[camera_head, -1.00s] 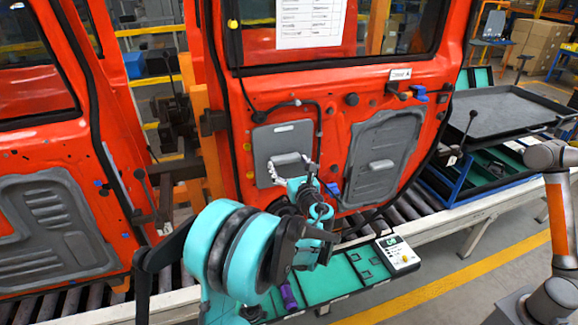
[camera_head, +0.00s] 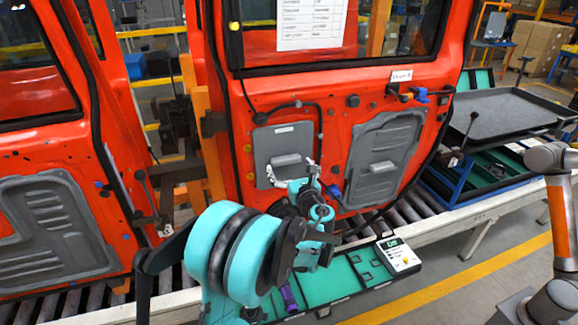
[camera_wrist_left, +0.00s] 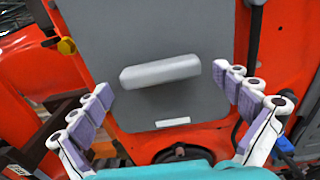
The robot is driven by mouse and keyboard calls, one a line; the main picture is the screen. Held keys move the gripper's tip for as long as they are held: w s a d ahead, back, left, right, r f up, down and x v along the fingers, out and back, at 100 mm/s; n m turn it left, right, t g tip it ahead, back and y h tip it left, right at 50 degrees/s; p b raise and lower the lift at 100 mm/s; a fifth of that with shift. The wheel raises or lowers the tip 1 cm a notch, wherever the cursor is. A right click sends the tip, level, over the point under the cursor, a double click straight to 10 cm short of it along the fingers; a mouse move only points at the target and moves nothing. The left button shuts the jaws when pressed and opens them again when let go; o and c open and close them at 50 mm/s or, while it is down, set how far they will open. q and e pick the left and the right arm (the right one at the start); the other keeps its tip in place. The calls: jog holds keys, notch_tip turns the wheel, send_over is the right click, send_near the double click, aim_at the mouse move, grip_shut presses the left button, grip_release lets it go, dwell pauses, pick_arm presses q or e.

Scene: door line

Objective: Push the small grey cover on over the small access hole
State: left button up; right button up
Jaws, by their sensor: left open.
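The small grey cover (camera_head: 284,140) lies against the orange-red door, with a raised grey handle (camera_head: 287,161) and a white label near its top edge. My left gripper (camera_head: 291,172) is in front of its lower part, its fingers spread on both sides of the handle. In the left wrist view the cover (camera_wrist_left: 158,30) fills the middle, and its handle (camera_wrist_left: 160,73) lies between the open fingers (camera_wrist_left: 168,88) without touching them. The access hole does not show; the cover hides that area. I cannot tell whether the cover's edges are fully seated. My right gripper is out of view.
A larger grey panel (camera_head: 372,185) is on the door to the right. A black cable runs above the small cover. A teal tray (camera_head: 330,283) with a white device (camera_head: 398,256) is below. A grey-orange robot arm (camera_head: 560,215) stands at the right edge.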

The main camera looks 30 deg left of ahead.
pick_arm(q)
jog(key=v, duration=2.3)
jog(key=s+a+f+n+g+h+b, duration=0.2)
jog(key=s+f+n+h+b, duration=0.25)
jog(key=f, duration=0.45)
jog(key=s+a+f+n+g+h+b, duration=0.1)
jog(key=s+f+n+g+h+b, duration=0.15)
jog(key=f+n+b, duration=0.4)
jog(key=s+d+f+n+h+b, duration=0.5)
jog(key=f+n, duration=0.5)
jog(key=n, duration=0.4)
jog(key=s+d+h, duration=0.1)
jog(key=s+d, duration=0.1)
jog(key=shift+s+f+b, duration=0.35)
jog(key=shift+b, duration=0.05)
jog(key=shift+d, duration=0.15)
